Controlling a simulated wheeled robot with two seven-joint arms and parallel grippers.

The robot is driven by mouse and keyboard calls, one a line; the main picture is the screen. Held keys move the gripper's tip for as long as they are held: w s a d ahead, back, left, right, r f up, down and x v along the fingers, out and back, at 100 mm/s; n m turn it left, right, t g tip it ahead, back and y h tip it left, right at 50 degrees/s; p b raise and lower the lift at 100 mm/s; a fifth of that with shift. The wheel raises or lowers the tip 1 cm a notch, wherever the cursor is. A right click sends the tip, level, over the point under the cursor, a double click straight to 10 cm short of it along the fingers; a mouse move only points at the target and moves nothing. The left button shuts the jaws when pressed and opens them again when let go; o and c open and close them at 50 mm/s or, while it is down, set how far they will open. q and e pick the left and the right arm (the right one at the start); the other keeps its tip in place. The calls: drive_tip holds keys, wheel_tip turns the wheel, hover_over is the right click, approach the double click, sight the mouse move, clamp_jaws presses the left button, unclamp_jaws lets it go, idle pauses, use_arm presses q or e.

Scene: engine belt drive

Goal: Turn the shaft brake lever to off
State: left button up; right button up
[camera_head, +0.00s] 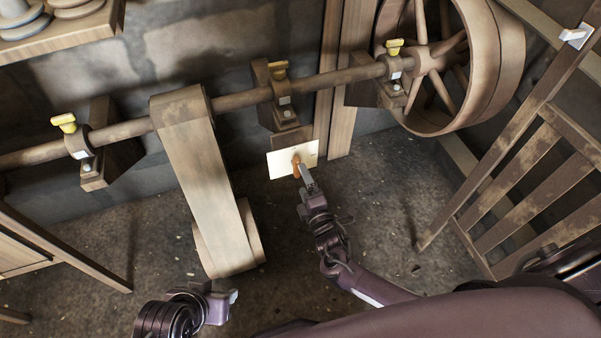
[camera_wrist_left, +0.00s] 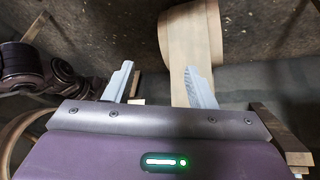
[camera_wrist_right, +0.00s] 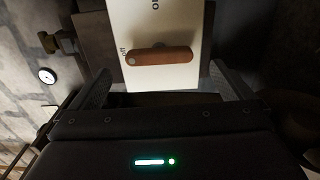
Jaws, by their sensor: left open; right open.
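The brake lever (camera_head: 296,166) is a small orange-brown handle on a white plate (camera_head: 279,164) mounted below the shaft. Small marks on the plate are partly legible. My right gripper (camera_head: 305,181) is open just in front of the lever. Its fingers (camera_wrist_right: 163,88) are spread wide, with the lever ahead of the gap between them. Contact is not clear. My left gripper (camera_head: 227,300) is open and empty, low near the belt's bottom; it also shows in the left wrist view (camera_wrist_left: 158,85).
A shaft (camera_head: 240,97) crosses the wall through bearing blocks with yellow caps. A wide belt (camera_head: 200,165) runs down from it to a lower pulley. A large spoked wheel (camera_head: 505,60) is at the right. A wooden slatted frame (camera_head: 520,180) stands at right. The floor between is clear.

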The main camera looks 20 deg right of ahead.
use_arm(q)
drive_tip(key=shift+s+a+r+g+y, duration=0.1)
drive_tip(key=shift+s+a+g+y, duration=0.15)
drive_tip(key=shift+a, duration=0.3)
use_arm(e)
drive_tip(key=shift+s, duration=1.8)
